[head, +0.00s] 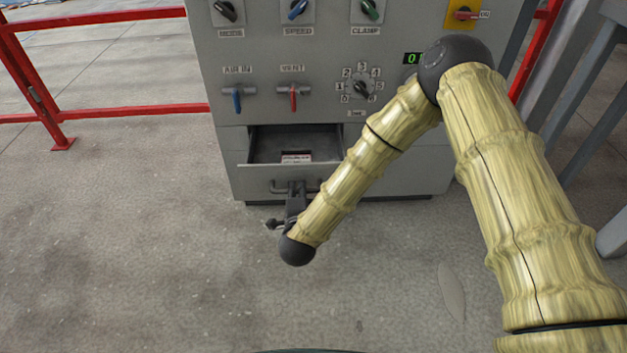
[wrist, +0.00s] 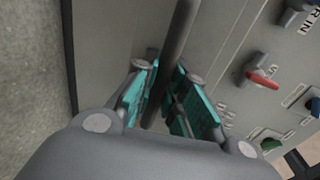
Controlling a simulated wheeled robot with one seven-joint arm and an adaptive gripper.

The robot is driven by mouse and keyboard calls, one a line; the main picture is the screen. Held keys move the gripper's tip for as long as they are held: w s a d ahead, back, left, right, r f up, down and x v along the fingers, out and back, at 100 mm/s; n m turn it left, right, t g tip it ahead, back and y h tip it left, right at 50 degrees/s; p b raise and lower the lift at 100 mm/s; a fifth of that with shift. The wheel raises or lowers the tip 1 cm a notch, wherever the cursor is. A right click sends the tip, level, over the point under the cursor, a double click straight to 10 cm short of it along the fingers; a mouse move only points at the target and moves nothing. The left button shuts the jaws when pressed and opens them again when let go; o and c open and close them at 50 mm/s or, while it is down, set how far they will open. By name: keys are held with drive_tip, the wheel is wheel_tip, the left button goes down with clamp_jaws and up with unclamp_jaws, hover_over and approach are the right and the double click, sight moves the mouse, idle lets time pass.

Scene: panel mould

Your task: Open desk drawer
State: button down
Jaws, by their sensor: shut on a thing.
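The drawer (head: 256,178) is in the lower left part of the grey cabinet in the head view. It stands partly open, and its dark inside shows above its front, with a small labelled item near the front. Its bar handle (head: 276,188) runs across the drawer front. My gripper (head: 297,187) is at the middle of this handle, shut on it. In the wrist view, the teal-padded fingers of my gripper (wrist: 160,98) stand on either side of the dark handle bar (wrist: 180,38). The fingers hide part of the bar.
The grey cabinet (head: 225,90) carries several knobs, a blue lever (head: 237,100), a red lever (head: 293,98) and a dial (head: 360,87) above the drawer. A red rail (head: 130,111) stands at left. Grey posts are at right. The floor in front is clear.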

drive_tip(key=shift+s, duration=0.2)
drive_tip(key=c, duration=1.5)
unclamp_jaws()
drive_tip(key=shift+o, duration=0.2)
drive_tip(key=v, duration=1.2)
